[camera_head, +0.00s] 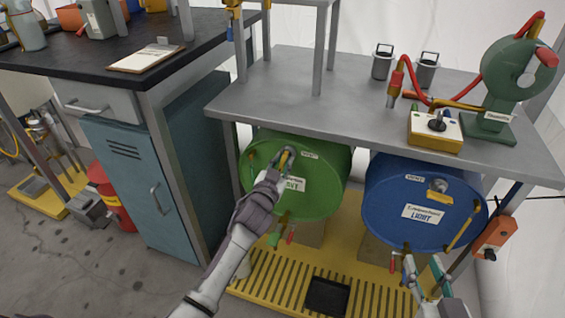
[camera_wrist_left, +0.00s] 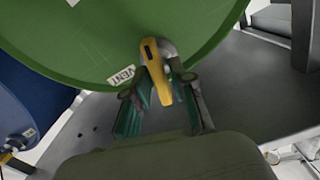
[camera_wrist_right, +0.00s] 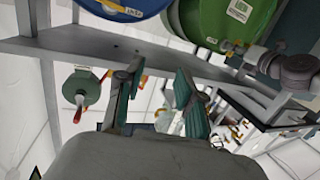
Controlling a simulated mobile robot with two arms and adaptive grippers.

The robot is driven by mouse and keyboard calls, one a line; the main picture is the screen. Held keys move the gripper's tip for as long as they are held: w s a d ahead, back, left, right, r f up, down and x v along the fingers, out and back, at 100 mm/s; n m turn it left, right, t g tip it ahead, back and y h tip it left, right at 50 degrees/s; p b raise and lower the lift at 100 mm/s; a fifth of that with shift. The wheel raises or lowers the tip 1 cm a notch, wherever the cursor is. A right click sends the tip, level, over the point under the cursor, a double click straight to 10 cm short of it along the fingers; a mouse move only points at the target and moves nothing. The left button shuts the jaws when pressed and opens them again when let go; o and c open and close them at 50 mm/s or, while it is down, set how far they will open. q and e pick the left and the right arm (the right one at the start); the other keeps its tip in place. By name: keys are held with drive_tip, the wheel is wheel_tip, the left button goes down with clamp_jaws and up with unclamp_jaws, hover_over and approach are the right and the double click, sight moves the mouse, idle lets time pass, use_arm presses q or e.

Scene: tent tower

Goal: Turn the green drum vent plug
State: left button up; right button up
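The green drum (camera_head: 325,190) lies on its side under the grey bench, its round end facing me. Its vent plug, with a yellow handle (camera_wrist_left: 156,75), sits beside a VENT label (camera_wrist_left: 121,76). My left gripper (camera_head: 283,163) reaches up to the plug. In the left wrist view my left gripper (camera_wrist_left: 162,68) has its fingers close on both sides of the yellow handle and seems shut on it; contact at the tips is partly hidden. My right gripper (camera_wrist_right: 155,80) is open and empty, low before the blue drum (camera_head: 395,190) in the head view.
The grey bench top (camera_head: 300,90) overhangs both drums. A green machine (camera_head: 515,75) and a yellow box (camera_head: 434,132) stand on it. A yellow grated platform (camera_head: 265,285) lies below. A teal cabinet (camera_head: 135,180) and red container (camera_head: 110,195) are to the left.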

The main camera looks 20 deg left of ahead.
use_arm(q)
clamp_jaws()
use_arm(e)
drive_tip(key=shift+f, duration=0.1)
use_arm(q)
drive_tip(key=m, duration=0.2)
drive_tip(key=shift+m+p, duration=0.4)
drive_tip(key=m, duration=0.3)
drive_tip(key=shift+d+f+m, duration=0.1)
drive_tip(key=shift+d+m, duration=0.05)
drive_tip(key=shift+m, duration=0.15)
drive_tip(key=m, duration=0.3)
drive_tip(key=shift+f+m, duration=0.1)
drive_tip(key=shift+m, duration=0.2)
drive_tip(key=m, duration=0.4)
drive_tip(key=shift+f+m, duration=0.15)
drive_tip(key=shift+m, duration=0.25)
use_arm(e)
drive_tip(key=f+g, duration=0.1)
drive_tip(key=s+d+f+g, duration=0.1)
drive_tip(key=f, duration=0.1)
drive_tip(key=s+f+g, duration=0.1)
drive_tip(key=shift+s+d+f+h, duration=0.15)
drive_tip(key=shift+f+h, duration=0.25)
use_arm(q)
drive_tip(key=shift+m, duration=0.3)
